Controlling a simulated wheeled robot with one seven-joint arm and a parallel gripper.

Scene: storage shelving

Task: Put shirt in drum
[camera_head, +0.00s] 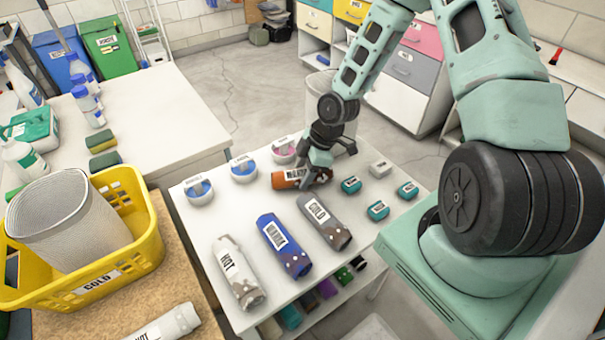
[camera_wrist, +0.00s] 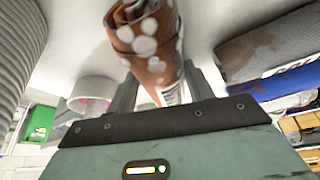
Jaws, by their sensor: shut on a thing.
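My gripper (camera_head: 318,178) is shut on a rolled orange-brown shirt (camera_head: 288,179) with a partly hidden label, at the back of the white table. In the wrist view this spotted shirt (camera_wrist: 147,40) is between my fingers (camera_wrist: 160,92). I cannot tell whether it touches the table. Rolled shirts in white (camera_head: 237,272), blue (camera_head: 283,245) and grey (camera_head: 323,220) lie in front of it. A similar pale mesh drum (camera_head: 320,92) stands behind my gripper, partly hidden by my arm.
Several small labelled bowls (camera_head: 244,170) stand left of the held shirt. Small teal boxes (camera_head: 378,210) sit to its right. Another white roll (camera_head: 172,324) lies at the front left. A second white table (camera_head: 160,115) holds bottles and sponges. The grey floor behind is mostly clear.

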